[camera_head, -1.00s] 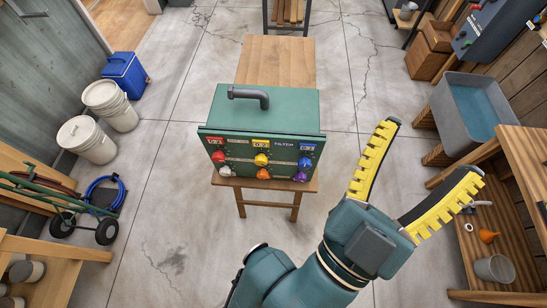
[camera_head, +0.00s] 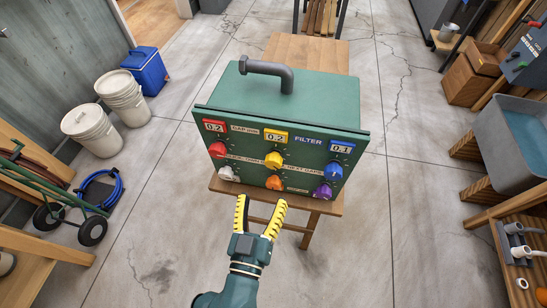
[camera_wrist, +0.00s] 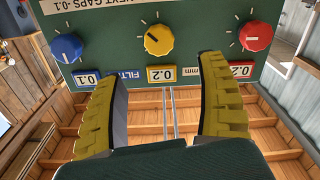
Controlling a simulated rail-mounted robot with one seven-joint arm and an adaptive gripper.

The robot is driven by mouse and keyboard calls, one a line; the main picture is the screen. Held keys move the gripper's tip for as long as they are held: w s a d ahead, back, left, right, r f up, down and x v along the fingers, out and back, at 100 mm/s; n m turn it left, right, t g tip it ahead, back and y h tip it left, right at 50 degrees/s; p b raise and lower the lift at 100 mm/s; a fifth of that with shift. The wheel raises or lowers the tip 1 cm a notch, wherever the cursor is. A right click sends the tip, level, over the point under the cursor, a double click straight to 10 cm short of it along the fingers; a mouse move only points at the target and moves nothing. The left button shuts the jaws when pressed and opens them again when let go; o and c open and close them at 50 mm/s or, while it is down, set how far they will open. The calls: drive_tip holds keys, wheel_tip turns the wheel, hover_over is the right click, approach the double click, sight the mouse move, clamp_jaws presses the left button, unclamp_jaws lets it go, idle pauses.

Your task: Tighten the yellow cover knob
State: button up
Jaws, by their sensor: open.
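The green box (camera_head: 310,95) stands on a wooden table, its front panel facing me. The yellow knob (camera_head: 274,159) is in the middle of the panel's upper row, under a yellow label reading 0.2. In the wrist view the yellow knob (camera_wrist: 159,39) appears beyond and between my fingertips, its dark pointer line slanted. My gripper (camera_head: 261,202) is open and empty, with yellow ribbed fingers, in front of and below the panel. In the wrist view my gripper (camera_wrist: 161,80) spreads wider than the knob and appears apart from it.
A red knob (camera_head: 218,149) and a blue knob (camera_head: 334,170) flank the yellow one. White (camera_head: 228,173), orange (camera_head: 274,182) and purple (camera_head: 323,191) knobs sit below. A dark pipe handle (camera_head: 267,72) tops the box.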

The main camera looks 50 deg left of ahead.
sight(272, 165)
drive_tip(key=p+x, duration=0.1)
drive_tip(key=x, duration=1)
drive_tip(key=shift+w+a, duration=0.1)
drive_tip(key=shift+w, duration=0.1)
drive_tip(key=c, duration=1.2)
